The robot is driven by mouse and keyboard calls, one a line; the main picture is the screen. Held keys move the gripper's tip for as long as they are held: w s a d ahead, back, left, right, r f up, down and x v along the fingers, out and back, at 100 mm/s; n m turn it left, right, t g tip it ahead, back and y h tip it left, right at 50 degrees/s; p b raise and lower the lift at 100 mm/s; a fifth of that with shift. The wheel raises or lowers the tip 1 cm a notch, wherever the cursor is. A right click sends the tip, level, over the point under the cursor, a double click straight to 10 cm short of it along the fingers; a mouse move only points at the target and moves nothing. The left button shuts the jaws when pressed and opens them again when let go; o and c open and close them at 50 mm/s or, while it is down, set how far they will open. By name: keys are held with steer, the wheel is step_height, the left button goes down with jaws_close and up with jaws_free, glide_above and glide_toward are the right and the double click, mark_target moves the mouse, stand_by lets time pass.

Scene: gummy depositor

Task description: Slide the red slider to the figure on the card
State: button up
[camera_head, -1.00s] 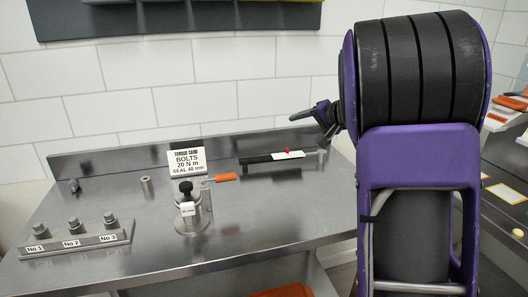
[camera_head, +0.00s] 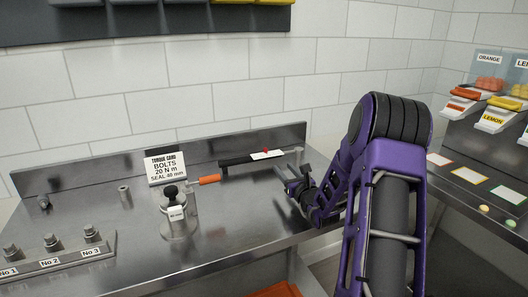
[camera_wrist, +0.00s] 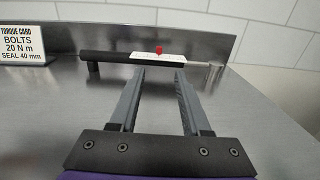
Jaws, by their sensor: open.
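The red slider (camera_head: 266,150) sits on the white scale (camera_head: 274,155) of a black-handled torque wrench (camera_head: 238,161) lying at the back of the steel bench. It also shows in the wrist view as a small red knob (camera_wrist: 159,50) on the white scale strip (camera_wrist: 150,57). The card (camera_head: 165,168) stands upright left of the wrench and reads "TORQUE CARD, BOLTS 20 N m, SEAL 40 mm". My gripper (camera_head: 295,178) is open and empty, in front of the wrench. In the wrist view the fingers point toward the wrench, the slider lying between their lines. The scale's figures are too small to read.
A steel pot with a black knob (camera_head: 172,190) and an orange-handled tool (camera_head: 209,180) stand left of the wrench. Numbered bolts sit on a block (camera_head: 62,259) at the left front. The bench's back ledge (camera_head: 100,167) runs behind the wrench.

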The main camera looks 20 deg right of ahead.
mark_target(266, 149)
steer(key=w, duration=1.5)
steer(key=shift+w+d, duration=0.1)
steer(key=shift+w, duration=0.15)
jaws_close()
stand_by(0.8)
